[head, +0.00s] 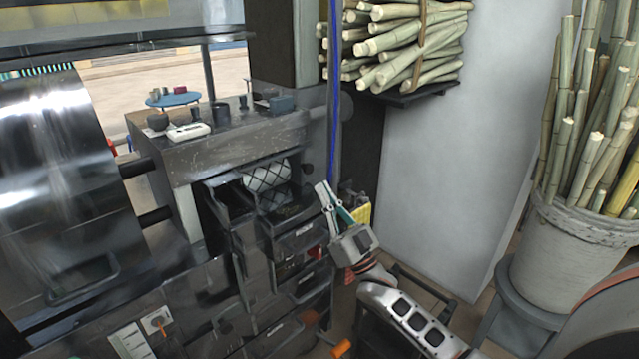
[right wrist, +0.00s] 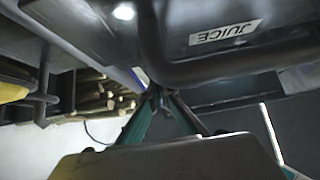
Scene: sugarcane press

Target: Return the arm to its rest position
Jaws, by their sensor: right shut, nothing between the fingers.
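My right gripper (head: 322,186) is raised in front of the sugarcane press cabinet, near the blue vertical strip (head: 333,130). Its arm comes up from the bottom right. In the right wrist view its two teal-sided fingers (right wrist: 158,92) meet at the tips, shut with nothing between them. Just beyond the fingertips a dark curved bar and a panel with a "JUICE" label (right wrist: 225,32) show; I cannot tell whether they touch. My left gripper is in neither view.
The dark press cabinet (head: 290,235) has several drawers. A large metal drum (head: 60,160) stands at left. Sugarcane stalks (head: 415,40) lie on a wall shelf. A bucket (head: 570,250) of upright canes stands on a stool at right. The white wall (head: 445,150) is bare.

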